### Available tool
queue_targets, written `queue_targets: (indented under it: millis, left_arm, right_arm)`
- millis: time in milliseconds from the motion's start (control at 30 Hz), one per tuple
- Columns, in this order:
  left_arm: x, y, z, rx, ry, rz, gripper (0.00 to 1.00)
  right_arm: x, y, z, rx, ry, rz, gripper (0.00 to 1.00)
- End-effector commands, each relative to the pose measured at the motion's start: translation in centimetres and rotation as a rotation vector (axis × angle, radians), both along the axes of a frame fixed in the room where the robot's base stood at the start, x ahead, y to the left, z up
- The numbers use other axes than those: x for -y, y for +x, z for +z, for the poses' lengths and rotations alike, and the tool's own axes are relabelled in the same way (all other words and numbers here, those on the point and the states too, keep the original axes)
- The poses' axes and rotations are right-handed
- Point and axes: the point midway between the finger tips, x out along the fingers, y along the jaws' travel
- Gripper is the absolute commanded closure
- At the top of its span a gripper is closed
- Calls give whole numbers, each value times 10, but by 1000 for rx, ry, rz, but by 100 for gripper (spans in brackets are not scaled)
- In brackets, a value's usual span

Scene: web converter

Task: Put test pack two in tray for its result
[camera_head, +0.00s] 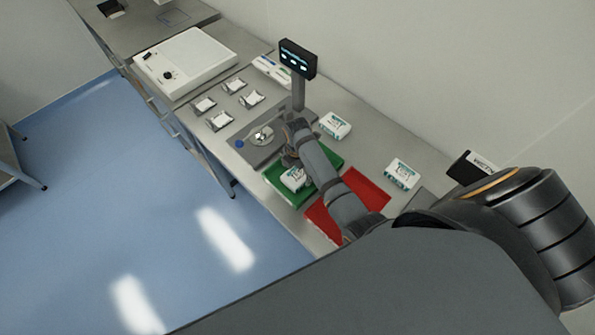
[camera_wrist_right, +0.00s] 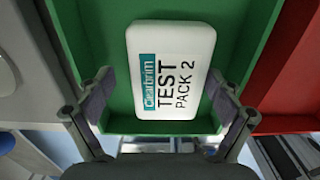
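Test pack 2 (camera_wrist_right: 172,72), a white rounded block with a teal label strip, lies in the green tray (camera_head: 329,155); the tray also fills most of the right wrist view (camera_wrist_right: 85,20). In the head view the white pack (camera_head: 292,179) shows near the tray's front left. My right gripper (camera_wrist_right: 162,88) is open, with one finger on each side of the pack's near end. A gap shows at the left finger; the right finger is very close to the pack, and I cannot tell whether it touches. The red tray (camera_head: 368,189) is partly hidden by my right arm. My left gripper is not in view.
Two more white packs lie on the bench, one behind the green tray (camera_head: 335,126) and one behind the red tray (camera_head: 401,174). A display on a post (camera_head: 298,60) stands behind. Several small holders and a white machine (camera_head: 186,60) are at left. Blue floor is clear.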

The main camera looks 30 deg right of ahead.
Motion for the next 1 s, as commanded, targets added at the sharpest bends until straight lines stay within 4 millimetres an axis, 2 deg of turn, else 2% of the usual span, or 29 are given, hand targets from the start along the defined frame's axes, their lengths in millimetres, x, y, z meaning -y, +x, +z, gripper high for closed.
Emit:
queue_targets:
  millis: [100, 167, 267, 367, 533, 733, 800, 1000]
  left_arm:
    - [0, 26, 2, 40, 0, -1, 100]
    - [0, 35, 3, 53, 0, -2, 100]
    - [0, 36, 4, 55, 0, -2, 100]
    - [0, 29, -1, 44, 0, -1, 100]
    - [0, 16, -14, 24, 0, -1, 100]
    - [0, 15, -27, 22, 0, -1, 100]
    - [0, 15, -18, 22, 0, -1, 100]
    - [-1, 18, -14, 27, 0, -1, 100]
  right_arm:
    - [0, 0, 0, 0, 0, 0, 7]
    - [0, 0, 0, 0, 0, 0, 7]
    - [0, 0, 3, 1, 0, 0, 7]
    - [0, 1, 12, 3, 0, 0, 7]
    - [0, 1, 51, 6, 0, -1, 7]
    - [0, 1, 98, 5, 0, 0, 7]
    - [0, 0, 114, 1, 0, 0, 7]
    - [0, 0, 126, -1, 0, 0, 7]
